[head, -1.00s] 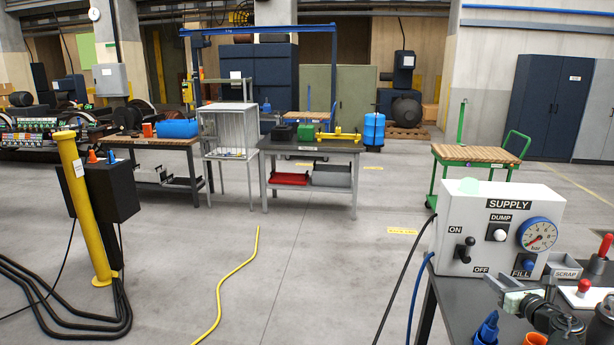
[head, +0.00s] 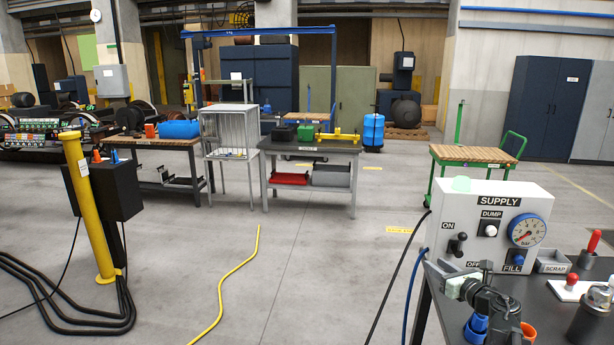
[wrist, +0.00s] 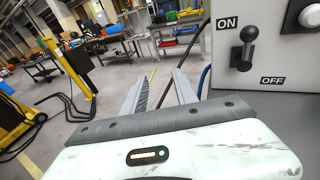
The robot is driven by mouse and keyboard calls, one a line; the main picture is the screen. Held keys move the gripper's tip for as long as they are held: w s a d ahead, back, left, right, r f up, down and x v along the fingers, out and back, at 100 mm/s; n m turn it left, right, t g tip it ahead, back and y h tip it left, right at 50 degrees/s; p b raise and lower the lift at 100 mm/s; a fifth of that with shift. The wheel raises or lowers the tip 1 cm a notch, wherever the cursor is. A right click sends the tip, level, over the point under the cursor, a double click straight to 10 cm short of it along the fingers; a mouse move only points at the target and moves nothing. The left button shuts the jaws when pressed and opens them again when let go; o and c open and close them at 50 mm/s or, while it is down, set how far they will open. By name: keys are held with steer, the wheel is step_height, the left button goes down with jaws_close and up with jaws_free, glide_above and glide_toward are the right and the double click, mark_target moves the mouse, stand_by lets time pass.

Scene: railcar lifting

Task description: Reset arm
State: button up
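My gripper shows in the wrist view (wrist: 162,80) with its two grey fingers apart and nothing between them. In the head view my arm reaches over the dark bench at the lower right, in front of the supply box (head: 490,215); the fingertips are hard to make out there. The white supply box carries an ON/OFF lever (head: 457,244), a DUMP button (head: 490,230), a FILL button (head: 514,260) and a round gauge (head: 527,232). In the wrist view the lever (wrist: 243,48) stands right of my fingers, apart from them, with its knob up towards ON.
On the bench are a scrap bin (head: 553,261), a red-knobbed item (head: 572,283), a dark cylinder (head: 592,318) and an orange cup (head: 527,334). A yellow post (head: 90,210) with cables stands left. The central floor is open, crossed by a yellow hose (head: 235,280).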

steer(key=w+a+r+m+t+h+p, duration=0.1)
steer(key=w+a+r+m+h, duration=0.2)
steer(key=a+m, duration=0.4)
steer(key=w+a+r+m+t+h+p, duration=0.1)
steer(key=w+a+r+m+t+h, duration=0.15)
steer(key=a+m, duration=0.4)
steer(key=s+f+m+g+h, duration=0.1)
steer(key=s+f+m+g, duration=0.2)
steer(key=f+m+g, duration=0.35)
steer(key=s+f+m+g+h, duration=0.2)
steer(key=s+f+m+g, duration=0.1)
steer(key=f+m, duration=0.55)
steer(key=s+a+f+m+g+y, duration=0.2)
steer(key=s+a+f+m+g, duration=0.2)
steer(key=s, duration=0.5)
steer(key=s+a+f+m+g+y, duration=0.2)
steer(key=s+a+f+m+g, duration=0.2)
steer(key=s, duration=0.5)
steer(key=shift+f+m+g, duration=0.35)
steer(key=shift+m+g, duration=0.45)
steer(key=shift+m, duration=0.35)
